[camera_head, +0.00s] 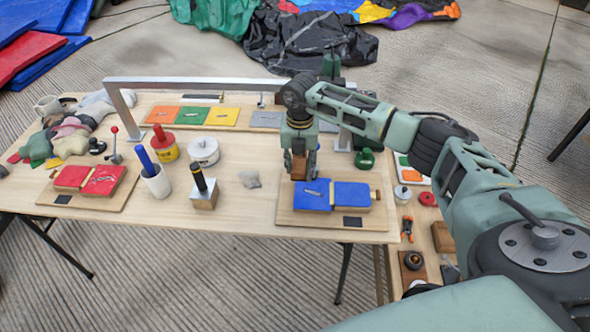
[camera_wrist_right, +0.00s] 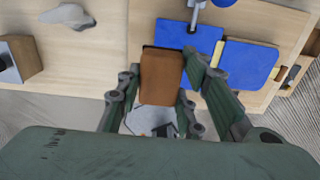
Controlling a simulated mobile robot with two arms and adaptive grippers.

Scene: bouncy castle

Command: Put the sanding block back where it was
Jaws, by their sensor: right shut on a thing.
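The sanding block is a brown block (camera_wrist_right: 161,78), and my right gripper (camera_wrist_right: 160,95) is shut on it. In the head view the brown block (camera_head: 299,166) shows between the fingers of my right gripper (camera_head: 300,172), just behind and left of the blue pads (camera_head: 332,194) on a wooden board (camera_head: 318,217). The wrist view shows the block beside the left blue pad (camera_wrist_right: 195,38), over or near the board's left part; I cannot tell whether it touches the board. My left gripper is not in view.
A metal frame (camera_head: 200,82) spans the table's back. A red-padded board (camera_head: 90,182), cups and cans fill the left. A lower side table (camera_head: 422,240) holds small items.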

